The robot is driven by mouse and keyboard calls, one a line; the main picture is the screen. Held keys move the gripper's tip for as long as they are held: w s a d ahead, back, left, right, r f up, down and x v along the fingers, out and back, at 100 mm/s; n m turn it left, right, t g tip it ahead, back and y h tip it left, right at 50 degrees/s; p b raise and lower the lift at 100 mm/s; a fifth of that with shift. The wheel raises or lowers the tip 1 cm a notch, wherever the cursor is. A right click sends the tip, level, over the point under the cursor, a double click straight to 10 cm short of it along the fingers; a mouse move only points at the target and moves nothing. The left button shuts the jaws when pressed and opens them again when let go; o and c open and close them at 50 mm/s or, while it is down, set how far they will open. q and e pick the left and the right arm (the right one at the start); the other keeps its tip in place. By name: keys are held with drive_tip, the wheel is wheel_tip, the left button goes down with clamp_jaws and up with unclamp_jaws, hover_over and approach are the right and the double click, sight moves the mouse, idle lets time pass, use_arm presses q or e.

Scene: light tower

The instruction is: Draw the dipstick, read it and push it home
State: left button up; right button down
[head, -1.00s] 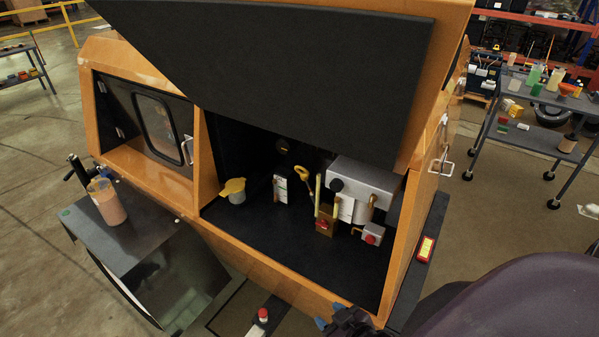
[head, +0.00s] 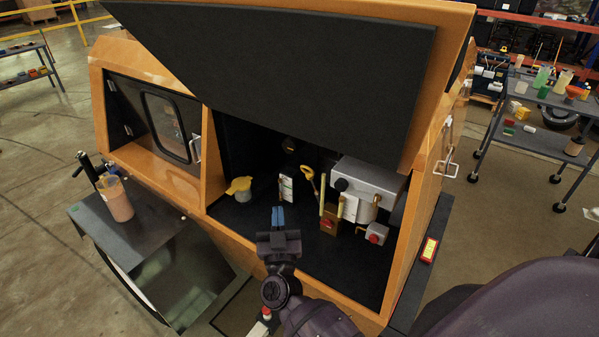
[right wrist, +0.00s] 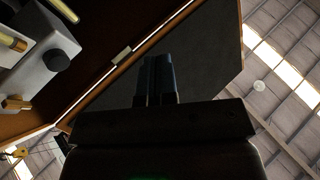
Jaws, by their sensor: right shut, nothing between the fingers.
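The dipstick's yellow looped handle (head: 307,172) stands up inside the open engine bay, right of a white label plate (head: 286,186). Its lower end is hard to make out. My right gripper (head: 278,216) is at the front of the bay opening, below and left of the handle, apart from it. Its blue fingers are together and empty; they also show in the right wrist view (right wrist: 157,80). My left gripper is not in view.
The raised dark hood panel (head: 290,75) hangs over the bay. A yellow-capped filler (head: 239,188) stands left, a grey box (head: 368,184) right. The side table (head: 150,228) holds a jar (head: 115,198). The bay's dark floor is partly clear.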

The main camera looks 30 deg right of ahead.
use_arm(q)
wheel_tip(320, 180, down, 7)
drive_tip(key=b, duration=0.6)
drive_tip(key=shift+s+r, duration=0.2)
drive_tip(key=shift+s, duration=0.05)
use_arm(e)
drive_tip(key=w+d+r+m+g+h, duration=0.2)
drive_tip(key=w+d+m+g+h, duration=0.5)
drive_tip(key=d+g, duration=0.4)
drive_tip(key=shift+w+d+r+m+g+h, duration=0.25)
drive_tip(key=shift+w+m+g, duration=0.2)
drive_tip(key=shift+w, duration=0.25)
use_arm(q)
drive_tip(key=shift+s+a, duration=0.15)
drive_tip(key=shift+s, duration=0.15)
